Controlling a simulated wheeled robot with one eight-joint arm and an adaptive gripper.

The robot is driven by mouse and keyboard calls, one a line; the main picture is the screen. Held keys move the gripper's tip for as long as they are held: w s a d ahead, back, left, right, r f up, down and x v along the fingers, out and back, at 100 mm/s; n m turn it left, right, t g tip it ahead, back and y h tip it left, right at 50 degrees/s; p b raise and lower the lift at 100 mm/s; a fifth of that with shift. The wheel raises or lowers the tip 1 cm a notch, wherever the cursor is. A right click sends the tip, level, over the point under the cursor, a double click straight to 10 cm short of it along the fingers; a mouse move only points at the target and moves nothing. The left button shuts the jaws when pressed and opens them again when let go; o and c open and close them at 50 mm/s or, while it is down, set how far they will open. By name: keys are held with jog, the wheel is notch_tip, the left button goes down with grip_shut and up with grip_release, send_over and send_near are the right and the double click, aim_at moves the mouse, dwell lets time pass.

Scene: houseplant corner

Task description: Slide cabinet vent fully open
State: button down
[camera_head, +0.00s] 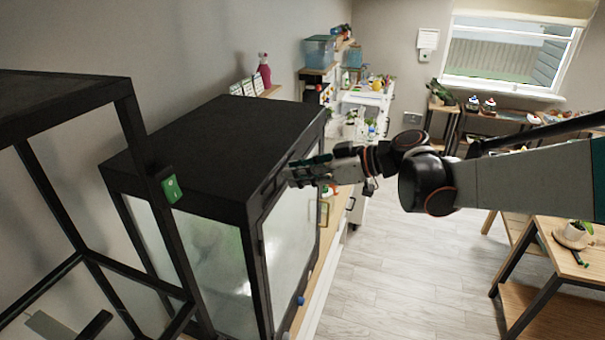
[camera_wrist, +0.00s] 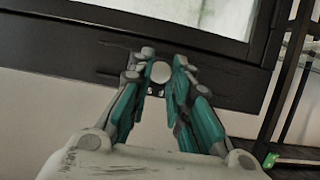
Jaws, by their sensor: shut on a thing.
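The cabinet (camera_head: 215,135) is a black-framed case with hazy glass panes. Its front upper frame carries the vent (camera_head: 270,190), a long dark strip with slots. In the wrist view the vent (camera_wrist: 108,74) shows as dark slots on the black frame. My gripper (camera_head: 297,172) is at this front frame, near the vent. In the wrist view my gripper (camera_wrist: 158,74) has its teal fingers on either side of a round pale knob (camera_wrist: 160,71) and is shut on it. The fingers hide part of the vent, so how far it stands open cannot be told.
A black open frame with a green tag (camera_head: 171,189) stands at the left, close to the cabinet. A blue knob (camera_head: 301,300) is low on the cabinet front. A wooden shelf table (camera_head: 540,235) stands at the right. The floor (camera_head: 400,270) between is clear.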

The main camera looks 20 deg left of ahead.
jog(key=s, duration=0.5)
jog(key=shift+s+a+r, duration=0.15)
jog(key=shift+s+a, duration=0.1)
jog(key=shift+s, duration=0.1)
jog(key=shift+f, duration=0.2)
jog(key=c, duration=1.8)
grip_release()
jog(key=o, duration=0.3)
jog(key=shift+s+r, duration=0.1)
jog(key=shift+s, duration=0.15)
jog(key=shift+o, duration=0.2)
jog(key=shift+w, duration=0.1)
jog(key=shift+w, duration=0.15)
